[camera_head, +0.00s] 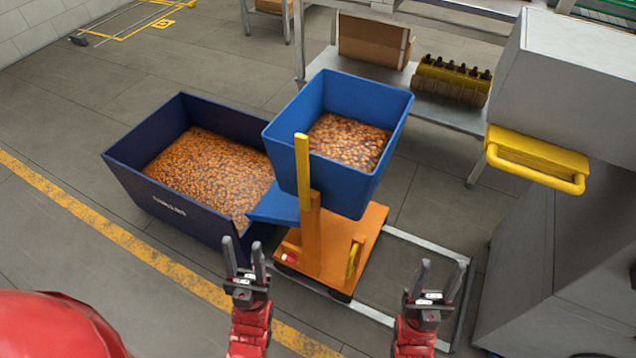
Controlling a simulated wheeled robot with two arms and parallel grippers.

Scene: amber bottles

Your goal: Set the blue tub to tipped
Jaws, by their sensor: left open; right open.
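The blue tub (330,184) sits on an orange wheeled stand (358,243) in the middle of the view. It looks roughly upright and holds many small amber pieces. A yellow lever (303,172) stands vertical at its front, on an orange post. A blue chute (275,205) juts left from below the tub towards the dark blue bin. My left gripper (245,257) is open and empty, in front of the stand and left of the lever. My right gripper (438,281) is open and empty, to the right of the stand. Neither touches the tub or lever.
A dark blue bin (160,206) with amber pieces stands on the floor left of the tub. A grey machine with a yellow handle (540,160) is at the right. A metal bench (452,116) stands behind. A grey floor frame (455,330) lies near my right gripper.

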